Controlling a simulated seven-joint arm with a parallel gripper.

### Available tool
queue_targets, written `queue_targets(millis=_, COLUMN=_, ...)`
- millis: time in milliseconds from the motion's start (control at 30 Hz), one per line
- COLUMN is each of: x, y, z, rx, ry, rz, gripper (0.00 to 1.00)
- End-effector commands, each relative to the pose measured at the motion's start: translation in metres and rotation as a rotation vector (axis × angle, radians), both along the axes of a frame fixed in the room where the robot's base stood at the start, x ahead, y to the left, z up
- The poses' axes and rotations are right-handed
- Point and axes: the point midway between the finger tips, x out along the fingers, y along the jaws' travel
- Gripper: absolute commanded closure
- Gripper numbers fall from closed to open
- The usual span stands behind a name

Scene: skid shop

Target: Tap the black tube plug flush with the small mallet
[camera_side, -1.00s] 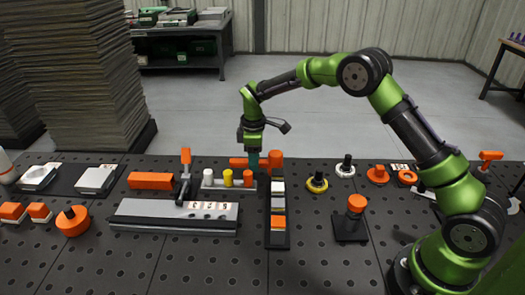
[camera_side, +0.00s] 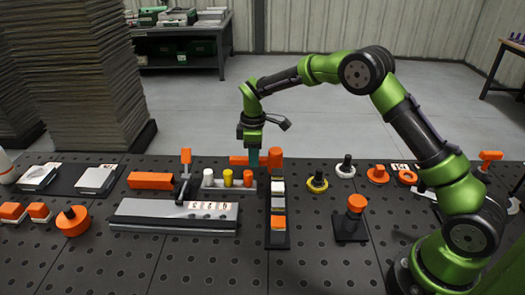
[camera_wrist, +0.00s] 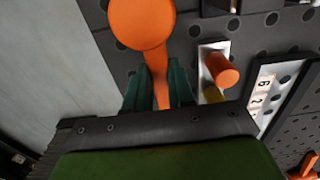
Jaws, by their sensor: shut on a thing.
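My gripper (camera_side: 253,160) is shut on the orange handle of the small mallet (camera_side: 275,156). The mallet lies roughly level, its thick head right of the fingers, just behind the block strip. In the wrist view the teal fingers of my gripper (camera_wrist: 160,88) sit either side of the handle, and the round mallet head (camera_wrist: 142,22) is at the top. I cannot pick out the black tube plug with certainty. A long grey bar (camera_side: 140,213) with a light numbered strip lies front left, with a black clamp with an orange handle (camera_side: 186,156) behind it.
A black strip (camera_side: 277,241) with blocks runs towards the front. A black base with an orange knob (camera_side: 357,203) and black knobs on yellow and white rings (camera_side: 317,182) are to the right.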

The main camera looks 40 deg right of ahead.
Motion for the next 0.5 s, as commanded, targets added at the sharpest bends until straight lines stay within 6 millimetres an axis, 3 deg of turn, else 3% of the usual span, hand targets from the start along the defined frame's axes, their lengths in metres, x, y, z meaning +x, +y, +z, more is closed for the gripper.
queue_targets(millis=500, x=0.001, y=0.0, z=0.038, rx=0.001, ry=-0.004, rz=0.0, gripper=1.0)
